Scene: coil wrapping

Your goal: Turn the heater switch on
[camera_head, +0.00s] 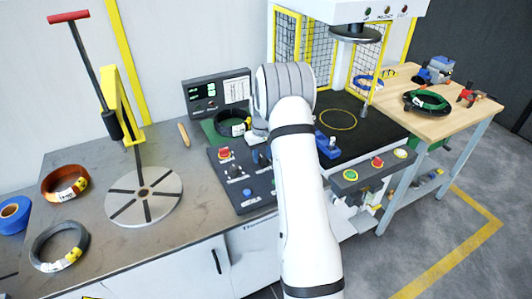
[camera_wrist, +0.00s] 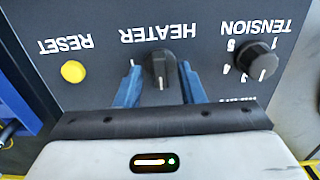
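The heater switch (camera_wrist: 158,68) is a black knob on the dark control panel (camera_wrist: 105,18), under an upside-down HEATER label in the wrist view. Its white mark points toward the bottom of that picture. My gripper (camera_wrist: 158,88) has two blue fingers, one on each side of the knob, with a small gap visible on both sides. It is open and holds nothing. In the head view the control panel (camera_head: 226,183) lies on the grey bench, and my white arm hides part of its right side; the fingers are mostly hidden there.
A yellow RESET button (camera_wrist: 73,71) and a black TENSION knob (camera_wrist: 257,58) flank the switch. A red button (camera_head: 224,154) sits on the panel. A monitor (camera_head: 217,90) stands behind it. A round turntable (camera_head: 120,205) and wire coils (camera_head: 64,184) are on the left.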

